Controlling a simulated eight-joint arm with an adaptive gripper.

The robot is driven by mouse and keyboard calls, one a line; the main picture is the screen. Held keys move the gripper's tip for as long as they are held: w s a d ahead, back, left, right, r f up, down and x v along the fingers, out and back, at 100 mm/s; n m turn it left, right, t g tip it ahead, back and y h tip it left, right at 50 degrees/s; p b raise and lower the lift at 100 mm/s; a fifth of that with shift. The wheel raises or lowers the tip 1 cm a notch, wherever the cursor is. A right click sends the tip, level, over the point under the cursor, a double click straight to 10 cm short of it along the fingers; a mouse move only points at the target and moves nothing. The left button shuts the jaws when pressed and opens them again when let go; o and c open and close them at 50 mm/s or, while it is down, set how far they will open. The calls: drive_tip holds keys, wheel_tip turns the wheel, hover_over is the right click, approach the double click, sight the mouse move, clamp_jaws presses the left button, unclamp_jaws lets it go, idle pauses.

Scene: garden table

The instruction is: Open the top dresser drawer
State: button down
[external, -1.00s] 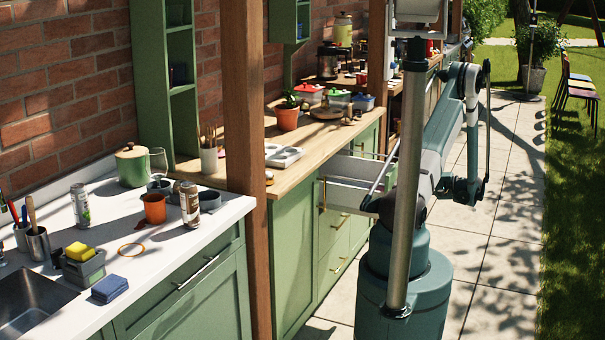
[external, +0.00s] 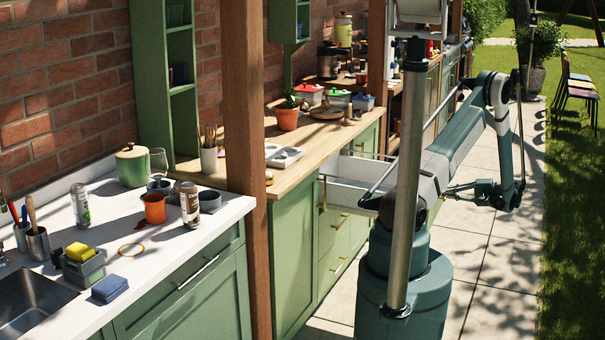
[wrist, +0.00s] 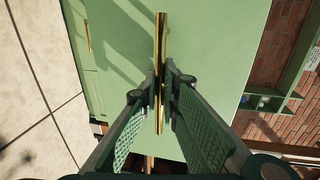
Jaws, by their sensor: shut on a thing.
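The dresser is the green cabinet under the wooden counter. Its top drawer stands pulled out, with its white inside (external: 347,188) in view. The drawer's front is hidden behind my arm and a metal post in the external view. In the wrist view the green drawer front (wrist: 215,45) fills the middle, with a long brass handle (wrist: 161,30) on it. My gripper (wrist: 161,74) is shut on this handle, one finger on each side. In the external view my gripper (external: 458,190) is partly hidden, low on the paved side.
A wooden post (external: 246,150) stands left of the dresser. The wooden counter (external: 240,181) above bears a plant pot (external: 287,119) and a white tray (external: 284,156). The paving (external: 480,243) to the right of my arm is clear.

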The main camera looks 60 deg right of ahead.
drive_tip(key=c, duration=2.6)
unclamp_jaws()
drive_tip(key=shift+o, duration=0.2)
drive_tip(key=s+r, duration=0.1)
drive_tip(key=s, duration=0.6)
drive_tip(key=shift+s+r, duration=0.2)
drive_tip(key=shift+r, duration=0.05)
